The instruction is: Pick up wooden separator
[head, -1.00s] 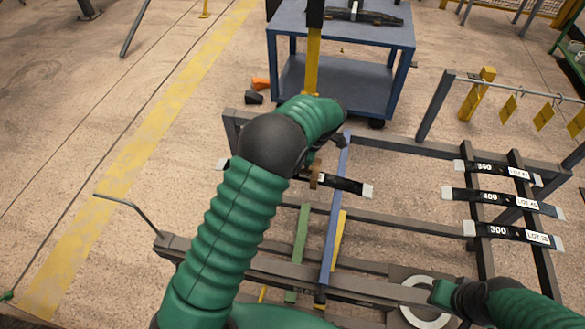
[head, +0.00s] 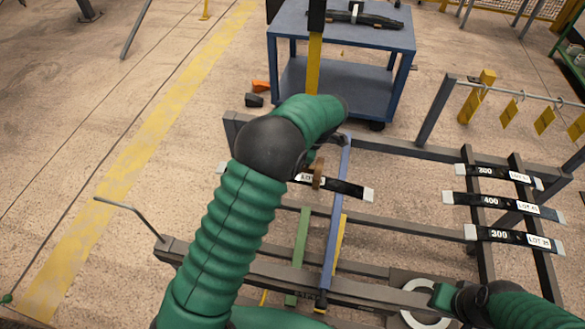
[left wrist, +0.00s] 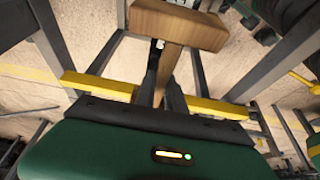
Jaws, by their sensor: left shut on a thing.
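The wooden separator (left wrist: 180,24) is a light brown block with a narrower stem, in the upper middle of the left wrist view. My left gripper (left wrist: 159,86) is shut on its stem, a dark finger on each side. In the head view only a small brown part of the separator (head: 319,173) shows, in front of a black spring leaf (head: 345,187) with light ends. My left forearm and wrist hide most of the left gripper there. My right gripper (head: 444,296) is at the lower right, away from the separator; its jaws are not clear.
A dark metal rack (head: 390,147) with a blue bar (head: 336,215) and a green bar (head: 300,250) surrounds the left gripper. Several labelled leaves (head: 505,202) lie at right. A blue cart (head: 340,35) stands behind. The floor at left is mostly clear.

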